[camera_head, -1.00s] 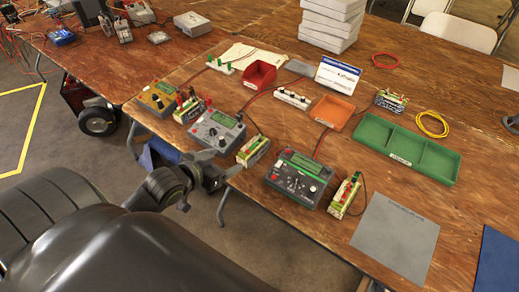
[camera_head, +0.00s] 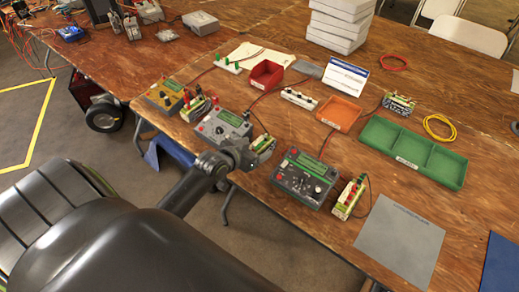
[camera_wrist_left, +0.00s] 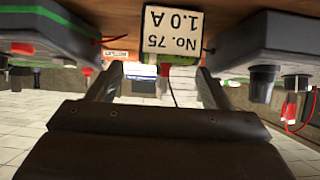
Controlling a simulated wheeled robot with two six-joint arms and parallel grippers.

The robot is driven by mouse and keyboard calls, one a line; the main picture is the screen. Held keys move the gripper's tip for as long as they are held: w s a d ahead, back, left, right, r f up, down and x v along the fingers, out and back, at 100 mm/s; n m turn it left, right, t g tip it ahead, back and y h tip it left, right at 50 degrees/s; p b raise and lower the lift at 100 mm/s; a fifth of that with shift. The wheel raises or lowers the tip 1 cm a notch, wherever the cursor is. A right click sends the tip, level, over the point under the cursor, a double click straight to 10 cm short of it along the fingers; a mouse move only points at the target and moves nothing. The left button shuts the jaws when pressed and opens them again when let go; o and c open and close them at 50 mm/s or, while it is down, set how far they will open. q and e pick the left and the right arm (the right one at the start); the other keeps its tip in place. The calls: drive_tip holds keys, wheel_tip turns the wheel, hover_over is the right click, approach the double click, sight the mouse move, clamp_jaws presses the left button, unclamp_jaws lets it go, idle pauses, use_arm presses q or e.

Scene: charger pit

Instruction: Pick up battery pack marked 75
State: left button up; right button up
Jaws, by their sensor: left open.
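The battery pack marked 75 (camera_wrist_left: 173,35) shows its white label, "No. 75 1.0 A", upside down in the left wrist view, beyond and between my fingertips. In the head view this pack (camera_head: 265,143) stands near the table's front edge, between two chargers, partly hidden by my gripper. My left gripper (camera_head: 246,157) is right at its near side. In the left wrist view my left gripper (camera_wrist_left: 158,80) is open, with a finger on each side of the label. I cannot tell whether the fingers touch the pack. My right gripper is not in view.
A grey charger (camera_head: 222,130) stands left of the pack and a dark charger (camera_head: 304,178) right of it. Other packs stand beside the chargers, one at the right (camera_head: 349,198). A green tray (camera_head: 455,184), an orange tray (camera_head: 338,112) and a grey mat (camera_head: 400,240) lie farther right.

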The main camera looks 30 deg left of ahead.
sight(260, 145)
use_arm(q)
drive_tip(key=x, duration=0.4)
drive_tip(key=shift+a+f, duration=0.1)
drive_tip(key=shift+f, duration=0.05)
drive_tip(key=c, duration=1.6)
